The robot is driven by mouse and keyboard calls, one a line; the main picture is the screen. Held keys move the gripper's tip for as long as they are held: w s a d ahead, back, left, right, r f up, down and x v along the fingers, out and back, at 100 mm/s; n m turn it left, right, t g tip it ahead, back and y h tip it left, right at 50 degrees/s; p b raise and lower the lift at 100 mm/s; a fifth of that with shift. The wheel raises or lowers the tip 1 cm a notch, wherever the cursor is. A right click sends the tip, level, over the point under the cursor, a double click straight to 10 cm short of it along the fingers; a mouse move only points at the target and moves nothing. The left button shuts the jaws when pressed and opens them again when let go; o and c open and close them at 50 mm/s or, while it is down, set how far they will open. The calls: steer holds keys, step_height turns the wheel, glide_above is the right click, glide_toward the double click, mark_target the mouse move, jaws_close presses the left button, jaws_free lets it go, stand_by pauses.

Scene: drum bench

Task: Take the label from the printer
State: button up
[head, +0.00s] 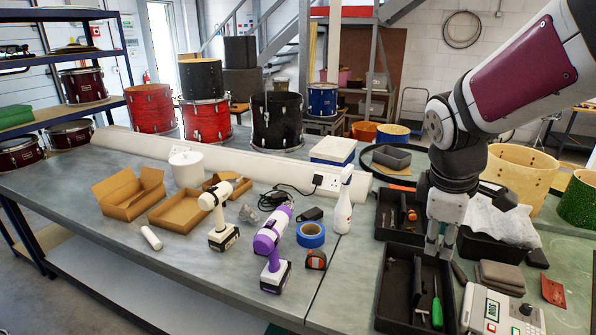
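A white device (507,318) that looks like the label printer lies at the lower right of the bench.
A black tray (384,300) with a green-handled screwdriver (437,305) lies left of the printer. Grey pads (500,277) and a reddish-brown square (553,291) lie behind it. A purple drill (272,245), blue tape (310,235) and spray bottle (343,205) stand further left.

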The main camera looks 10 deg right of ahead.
steer(key=w+d+f+n+g, duration=0.1)
steer(key=w+d+f+n, duration=0.1)
steer(key=d+f+n, duration=0.3)
steer(key=n+g+y+p, duration=0.1)
steer(key=n+y+p, duration=0.2)
steer(key=n, duration=0.8)
glide_toward(474, 334)
steer(key=shift+s+a+f, duration=0.2)
steer(key=shift+s+a, duration=0.35)
steer(key=shift+a, duration=0.2)
steer(key=shift+w+f+b, duration=0.1)
steer(key=shift+f+b, duration=2.75)
steer(key=shift+f, duration=2)
steer(key=c, duration=0.6)
